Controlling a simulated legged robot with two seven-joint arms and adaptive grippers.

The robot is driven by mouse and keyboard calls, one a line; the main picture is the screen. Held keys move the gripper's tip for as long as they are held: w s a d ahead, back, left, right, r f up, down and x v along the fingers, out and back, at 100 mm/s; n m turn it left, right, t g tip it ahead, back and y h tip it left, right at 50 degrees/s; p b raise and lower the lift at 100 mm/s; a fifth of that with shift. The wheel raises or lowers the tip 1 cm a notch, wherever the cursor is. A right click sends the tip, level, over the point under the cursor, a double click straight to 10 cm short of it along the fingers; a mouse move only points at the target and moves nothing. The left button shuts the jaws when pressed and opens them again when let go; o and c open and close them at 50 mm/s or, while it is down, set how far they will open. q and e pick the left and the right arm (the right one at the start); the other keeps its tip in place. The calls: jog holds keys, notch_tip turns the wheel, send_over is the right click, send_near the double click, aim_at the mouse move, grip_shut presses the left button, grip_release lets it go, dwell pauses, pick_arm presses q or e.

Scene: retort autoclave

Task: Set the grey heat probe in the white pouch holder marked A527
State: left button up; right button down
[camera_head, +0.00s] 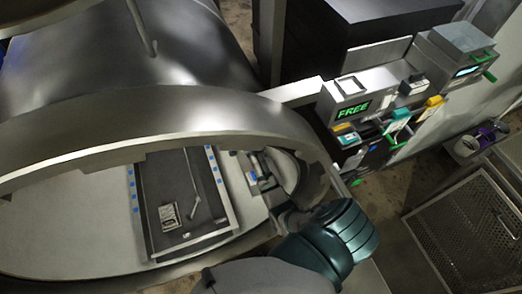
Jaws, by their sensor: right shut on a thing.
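My right arm reaches from the bottom through the round steel mouth of the autoclave (150,135). My right gripper (258,168) is inside, near the right wall. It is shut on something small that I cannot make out. To its left, a dark tray (158,178) with pale, blue-marked side strips lies in the chamber. A small pale framed piece (170,215), perhaps the pouch holder, lies on the tray; no A527 mark is readable. A thin grey rod with a thicker end (194,205) lies beside it; I cannot tell whether this is the heat probe. My left gripper is not in view.
A bench unit (345,95) with a green FREE display and coloured parts stands outside at the right. A perforated metal grate (470,235) is at the lower right. The chamber's curved rim lies close to my arm. Much of the tray is bare.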

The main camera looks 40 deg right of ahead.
notch_tip(320, 180, down, 3)
jog(key=shift+s+f+b, duration=0.1)
jog(key=shift+b, duration=0.45)
jog(key=shift+a+f, duration=0.15)
jog(key=shift+f, duration=0.05)
jog(key=shift+a+f+b, duration=0.45)
jog(key=shift+f+b, duration=0.05)
jog(key=shift+f, duration=0.55)
jog(key=shift+d+f, duration=0.4)
jog(key=shift+d, duration=0.05)
jog(key=shift+d+f, duration=0.1)
jog(key=shift+d, duration=0.15)
jog(key=shift+a, duration=0.5)
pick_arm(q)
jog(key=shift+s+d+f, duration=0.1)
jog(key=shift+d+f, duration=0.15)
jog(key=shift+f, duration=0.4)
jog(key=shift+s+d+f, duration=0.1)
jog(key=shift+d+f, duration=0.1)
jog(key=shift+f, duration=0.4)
pick_arm(e)
jog(key=shift+d+f, duration=0.25)
jog(key=shift+d, duration=0.15)
